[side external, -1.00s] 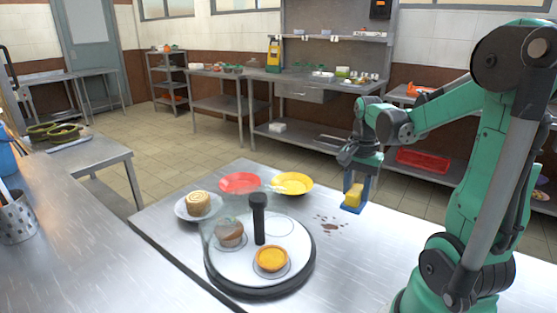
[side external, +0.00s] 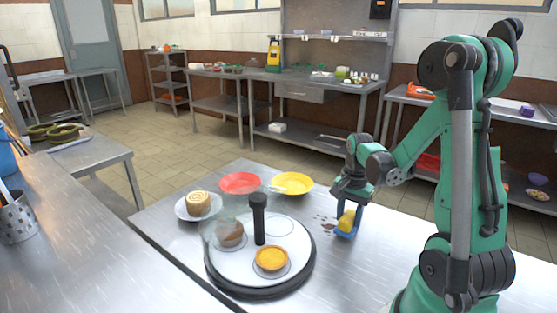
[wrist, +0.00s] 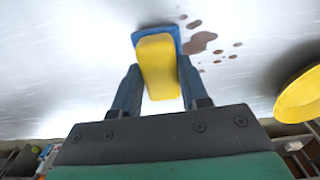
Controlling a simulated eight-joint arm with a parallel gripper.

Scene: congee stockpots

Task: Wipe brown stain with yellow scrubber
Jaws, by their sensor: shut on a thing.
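The yellow scrubber (side external: 346,220) has a blue base and is held between the fingers of my gripper (side external: 347,211). It also shows in the wrist view (wrist: 158,66), with my gripper (wrist: 158,88) shut on its yellow body and the blue base pointing to the table. The brown stain (side external: 327,227) is a group of splotches on the metal table, just left of the scrubber and partly hidden by it. In the wrist view the stain (wrist: 200,42) lies just right of the scrubber. The scrubber is at or very near the table surface; I cannot tell if it touches.
A yellow plate (side external: 304,188), a red plate (side external: 237,191) and a plate with a roll (side external: 183,211) sit behind. The table's front right is clear.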

